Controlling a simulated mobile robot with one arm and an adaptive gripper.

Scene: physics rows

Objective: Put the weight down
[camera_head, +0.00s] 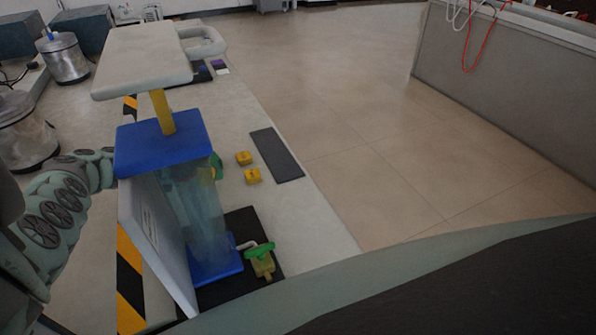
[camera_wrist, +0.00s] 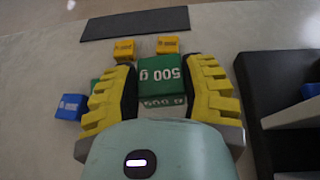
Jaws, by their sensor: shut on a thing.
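A green weight marked "500 g" (camera_wrist: 162,72) sits between the yellow ridged fingers of my gripper (camera_wrist: 160,88) in the wrist view. My gripper is shut on it. I cannot tell whether its underside touches the bench. In the head view a sliver of green (camera_head: 217,165) shows beside the clear cylinder; I cannot tell which weight it is. My gripper is hidden there behind the apparatus. Two small yellow weights (camera_wrist: 124,50) lie just beyond the held one. A blue weight (camera_wrist: 70,107) and another green block, partly behind the left finger, lie to the left.
The clear cylinder apparatus (camera_head: 195,205) with blue ends and a pale platform (camera_head: 140,58) on a yellow rod stands close to my arm. A green-handled valve (camera_head: 262,265) sits at its base. A dark strip (camera_head: 276,155) lies near the bench edge. Pale bench around the yellow weights is clear.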

